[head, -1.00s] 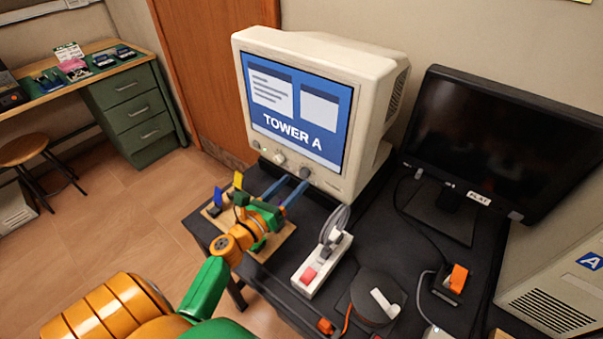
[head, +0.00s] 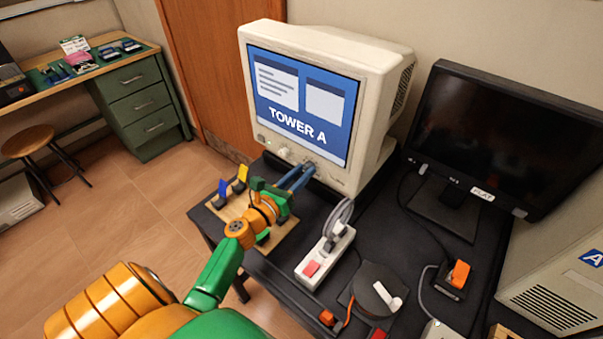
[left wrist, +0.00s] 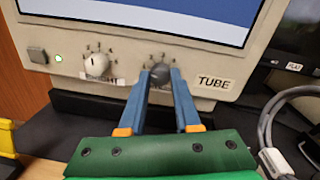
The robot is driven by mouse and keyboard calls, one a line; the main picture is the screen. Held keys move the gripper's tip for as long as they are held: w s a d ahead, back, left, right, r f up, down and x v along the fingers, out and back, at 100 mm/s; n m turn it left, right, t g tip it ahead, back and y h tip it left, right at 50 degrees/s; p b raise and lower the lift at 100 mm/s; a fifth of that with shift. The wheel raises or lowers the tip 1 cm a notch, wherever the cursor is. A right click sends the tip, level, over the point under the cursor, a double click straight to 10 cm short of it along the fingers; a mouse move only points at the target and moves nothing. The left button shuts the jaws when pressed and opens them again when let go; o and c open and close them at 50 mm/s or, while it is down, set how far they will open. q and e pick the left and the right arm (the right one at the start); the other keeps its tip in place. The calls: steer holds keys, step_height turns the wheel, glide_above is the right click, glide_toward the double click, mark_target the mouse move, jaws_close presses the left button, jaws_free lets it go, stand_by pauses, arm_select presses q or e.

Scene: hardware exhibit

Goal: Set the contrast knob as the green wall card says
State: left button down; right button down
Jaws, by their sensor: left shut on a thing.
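The cream tube monitor (head: 370,60) shows "TOWER A" on a blue screen. On its front panel, in the left wrist view, sit a light knob (left wrist: 97,65) with a partly readable label ending in "GHT" and a dark knob (left wrist: 160,71) with tick marks around it. My left gripper (left wrist: 160,78) is shut on the dark knob, with one blue finger on each side; it also shows in the head view (head: 309,167). The fingers hide the dark knob's label, and its pointer is too small to read. The green wall card and my right gripper are not in view.
A wooden board with blue and yellow clips (head: 241,180) lies below my left gripper. To the right are a power strip (head: 325,258), a dark round reel (head: 375,285) and a flat black monitor (head: 510,140) labelled "FLAT". Cables lie between them.

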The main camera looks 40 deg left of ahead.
arm_select(q)
steer(key=shift+f+m+h+b, duration=0.1)
steer(key=shift+m+h+b, duration=0.3)
steer(key=shift+m+b, duration=5)
steer(key=shift+f+m+h+p, duration=0.15)
steer(key=shift+m+h, duration=0.25)
steer(key=shift+m, duration=10.4)
steer(key=c, duration=0.6)
jaws_free()
